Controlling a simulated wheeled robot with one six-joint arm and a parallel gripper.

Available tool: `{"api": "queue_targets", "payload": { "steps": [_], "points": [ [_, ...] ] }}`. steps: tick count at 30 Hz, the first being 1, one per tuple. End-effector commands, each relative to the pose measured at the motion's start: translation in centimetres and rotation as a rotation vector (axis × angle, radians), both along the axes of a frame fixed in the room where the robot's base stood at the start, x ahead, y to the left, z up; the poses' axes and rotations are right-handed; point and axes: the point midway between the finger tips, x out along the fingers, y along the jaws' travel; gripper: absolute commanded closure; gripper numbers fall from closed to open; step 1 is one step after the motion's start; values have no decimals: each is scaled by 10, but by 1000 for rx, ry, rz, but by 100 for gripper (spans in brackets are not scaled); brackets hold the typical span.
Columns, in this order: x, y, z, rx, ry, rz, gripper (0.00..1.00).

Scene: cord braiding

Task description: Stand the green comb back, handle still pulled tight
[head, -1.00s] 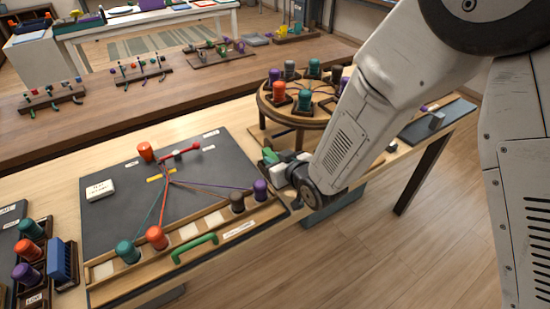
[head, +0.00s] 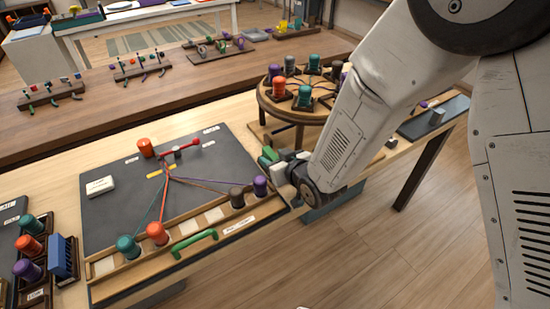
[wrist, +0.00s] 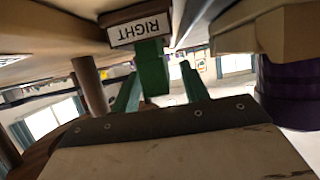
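A green arch-shaped piece (head: 195,244) lies on the front wooden rail (head: 150,262) of the dark braiding board (head: 115,220); I cannot make out comb teeth on it. My gripper (wrist: 162,82) is at the board's right end, with green fingers standing apart. In the wrist view, a green block (wrist: 151,68) hangs below a brown block labelled RIGHT (wrist: 140,30), between the fingers. A gap shows between it and the right finger; contact on the left is unclear. Coloured cords (head: 167,190) fan from the board's middle to the spools. My arm hides part of the gripper area in the head view.
Teal (head: 128,248), orange (head: 157,233), brown (head: 237,197) and purple (head: 260,186) spools stand along the front rail. A red bar (head: 182,149) lies at the back. A round wooden stand (head: 262,98) with several spools is behind my gripper. A spool rack (head: 45,285) is at left.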

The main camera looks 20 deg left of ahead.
Motion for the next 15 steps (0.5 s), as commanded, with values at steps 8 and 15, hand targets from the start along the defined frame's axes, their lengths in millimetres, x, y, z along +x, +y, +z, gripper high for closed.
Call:
{"api": "queue_targets", "payload": {
  "steps": [8,15],
  "points": [
    [-5,-6,4,1,-1,0,55],
    [-29,-34,19,1,-1,-1,55]
  ]
}}
